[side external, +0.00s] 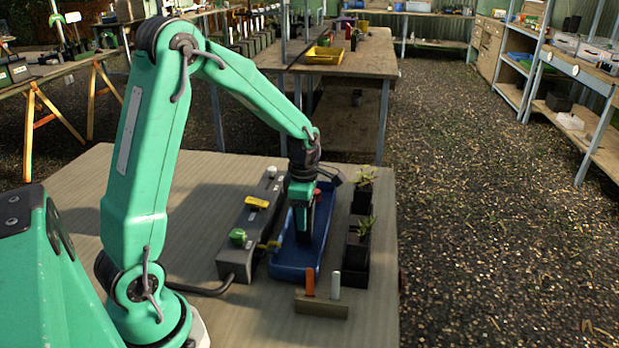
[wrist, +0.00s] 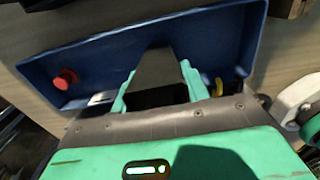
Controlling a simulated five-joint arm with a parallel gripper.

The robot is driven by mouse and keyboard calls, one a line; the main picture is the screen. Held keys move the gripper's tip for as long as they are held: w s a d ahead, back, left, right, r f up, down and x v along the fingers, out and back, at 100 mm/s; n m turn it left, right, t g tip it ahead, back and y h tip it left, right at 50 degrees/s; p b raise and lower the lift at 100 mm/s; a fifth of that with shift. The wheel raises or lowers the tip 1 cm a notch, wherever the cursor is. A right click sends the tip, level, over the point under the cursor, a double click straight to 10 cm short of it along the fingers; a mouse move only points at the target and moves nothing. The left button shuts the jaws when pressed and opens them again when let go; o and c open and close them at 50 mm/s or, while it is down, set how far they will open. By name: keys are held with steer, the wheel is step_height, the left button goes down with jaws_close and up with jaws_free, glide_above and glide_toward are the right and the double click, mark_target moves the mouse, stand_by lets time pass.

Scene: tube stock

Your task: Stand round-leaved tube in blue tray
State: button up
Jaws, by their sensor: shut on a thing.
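The blue tray (side external: 283,268) lies on the bench in the side external view; its blue wall also shows across the wrist view (wrist: 205,40). My gripper (side external: 302,200) points down over the tray. In the wrist view my gripper (wrist: 158,80) has its green fingers on either side of a dark tapered tube (wrist: 155,68), and is shut on it. The held tube (side external: 306,228) appears upright inside the tray's outline; I cannot tell whether its base touches the floor. Its leaves are hidden, so its leaf shape does not show.
Black tubes with green plants (side external: 365,226) stand right of the tray. A wooden block with orange and white labels (side external: 321,306) sits in front. A long grey box (side external: 246,228) with yellow and green items lies left. A red knob (wrist: 65,78) shows against the tray.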

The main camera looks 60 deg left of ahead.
steer(key=shift+f, duration=0.25)
stand_by(0.3)
steer(key=o, duration=1.1)
steer(key=shift+o, duration=0.2)
steer(key=shift+r, duration=0.15)
steer(key=shift+r, duration=3.75)
